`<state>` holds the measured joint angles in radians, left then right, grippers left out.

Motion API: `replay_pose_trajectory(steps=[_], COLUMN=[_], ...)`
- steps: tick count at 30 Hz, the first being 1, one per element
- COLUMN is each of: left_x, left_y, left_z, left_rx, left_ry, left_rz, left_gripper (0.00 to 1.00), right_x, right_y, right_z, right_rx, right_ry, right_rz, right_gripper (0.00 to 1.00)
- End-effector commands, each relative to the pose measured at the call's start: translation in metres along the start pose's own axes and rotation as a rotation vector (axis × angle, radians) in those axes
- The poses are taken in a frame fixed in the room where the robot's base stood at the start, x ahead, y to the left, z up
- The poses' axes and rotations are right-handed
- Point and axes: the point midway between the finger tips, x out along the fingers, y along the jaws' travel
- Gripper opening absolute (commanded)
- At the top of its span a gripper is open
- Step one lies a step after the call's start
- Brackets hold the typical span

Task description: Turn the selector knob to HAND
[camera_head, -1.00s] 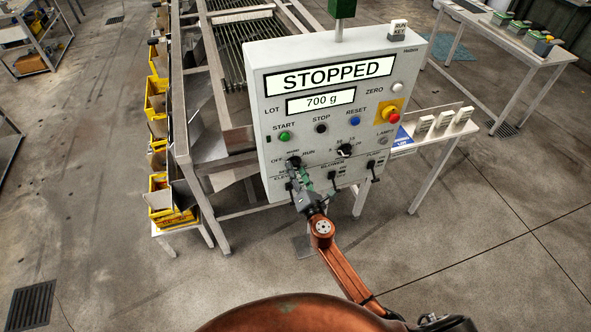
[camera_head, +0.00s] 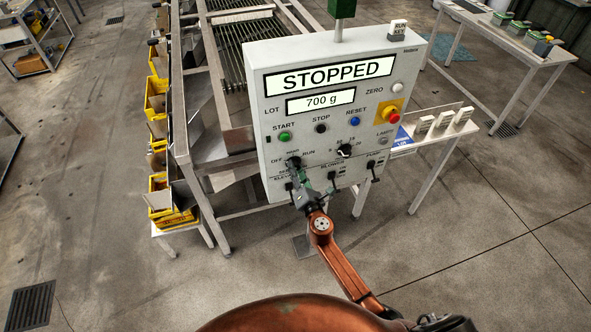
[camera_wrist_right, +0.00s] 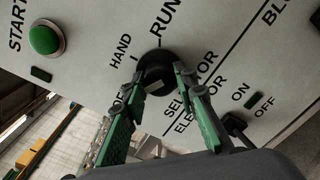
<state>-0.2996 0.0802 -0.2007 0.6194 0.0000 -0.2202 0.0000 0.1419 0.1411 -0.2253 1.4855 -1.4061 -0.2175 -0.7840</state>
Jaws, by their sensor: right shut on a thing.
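The selector knob (camera_head: 294,162) is round and black, low on the left of the grey control panel (camera_head: 262,120). The knob also shows in the right wrist view (camera_wrist_right: 156,66), with the HAND label (camera_wrist_right: 121,48) at its upper left and RUN (camera_wrist_right: 166,17) above it. My right gripper (camera_head: 299,173) reaches up to the knob from below. In the wrist view its green-padded fingers (camera_wrist_right: 160,82) lie on either side of the knob, shut on it. The fingers partly cover the OFF and SELECTOR lettering. I cannot tell where the knob points. My left gripper is not in view.
The display (camera_head: 335,76) reads STOPPED and 700 g. A green START button (camera_head: 285,137), a numbered dial (camera_head: 344,150), a red emergency stop (camera_head: 391,115) and small toggles (camera_head: 332,176) are close by. The roller machine (camera_head: 215,120) stands behind. The floor in front is clear.

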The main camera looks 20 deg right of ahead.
Motion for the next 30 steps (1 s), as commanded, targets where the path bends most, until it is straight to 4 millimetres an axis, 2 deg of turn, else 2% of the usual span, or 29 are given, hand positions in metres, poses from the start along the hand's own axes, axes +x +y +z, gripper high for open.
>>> replay_pose_trajectory(steps=[8, 14, 30], left_x=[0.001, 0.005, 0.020], left_y=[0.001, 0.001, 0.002], left_z=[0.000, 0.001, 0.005], left_rx=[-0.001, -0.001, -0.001], left_ry=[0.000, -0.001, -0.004], left_rz=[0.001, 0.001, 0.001], left_gripper=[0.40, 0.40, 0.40], right_x=[0.000, 0.000, 0.000], right_y=[0.000, 0.000, 0.000], right_z=[-0.001, -0.001, -0.001], right_rx=[0.020, 0.101, 0.577], right_ry=[0.001, 0.001, 0.000], right_rz=[0.000, 0.001, 0.000], right_gripper=[0.02, 0.02, 0.02])
